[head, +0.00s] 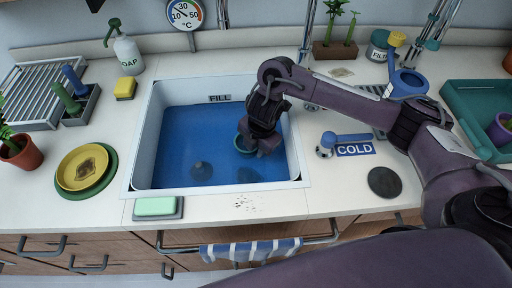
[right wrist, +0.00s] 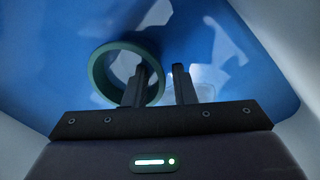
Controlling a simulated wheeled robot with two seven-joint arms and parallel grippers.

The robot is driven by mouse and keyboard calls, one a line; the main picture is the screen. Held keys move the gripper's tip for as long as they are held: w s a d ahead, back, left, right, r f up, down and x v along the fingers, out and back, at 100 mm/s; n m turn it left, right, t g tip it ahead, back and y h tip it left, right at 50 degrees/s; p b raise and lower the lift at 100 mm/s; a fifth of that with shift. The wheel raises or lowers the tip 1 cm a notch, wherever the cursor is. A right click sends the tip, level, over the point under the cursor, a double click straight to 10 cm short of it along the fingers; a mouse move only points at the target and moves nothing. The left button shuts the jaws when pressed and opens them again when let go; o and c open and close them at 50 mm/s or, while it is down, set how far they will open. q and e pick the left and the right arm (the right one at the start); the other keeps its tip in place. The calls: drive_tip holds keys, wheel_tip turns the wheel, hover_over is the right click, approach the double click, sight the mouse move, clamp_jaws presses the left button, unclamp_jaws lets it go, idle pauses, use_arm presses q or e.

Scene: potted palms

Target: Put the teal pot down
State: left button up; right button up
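The teal pot (head: 241,149) is in the blue water of the sink, on its right side, partly hidden by my right gripper. In the right wrist view its round rim (right wrist: 97,73) faces the camera, and I look into its opening. My right gripper (head: 260,148) reaches down into the sink at the pot. In the right wrist view its two fingers (right wrist: 160,75) stand apart, with a gap between them. The left finger overlaps the pot's opening, and the right finger is outside the rim. Contact with the wall cannot be told. My left gripper is not in view.
The white sink rim (head: 145,140) surrounds the water. The cold tap lever (head: 345,138) and a dark round disc (head: 383,182) are on the right counter. A soap bottle (head: 128,52), yellow sponge (head: 124,88) and yellow plate (head: 82,167) are left. A teal tray (head: 462,98) stands far right.

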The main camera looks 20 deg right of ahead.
wheel_tip(320, 180, up, 12)
drive_tip(key=s+p, duration=0.1)
drive_tip(key=p, duration=0.3)
drive_tip(key=shift+s+d+f, duration=0.15)
drive_tip(key=shift+s+d, duration=0.1)
drive_tip(key=shift+d, duration=0.2)
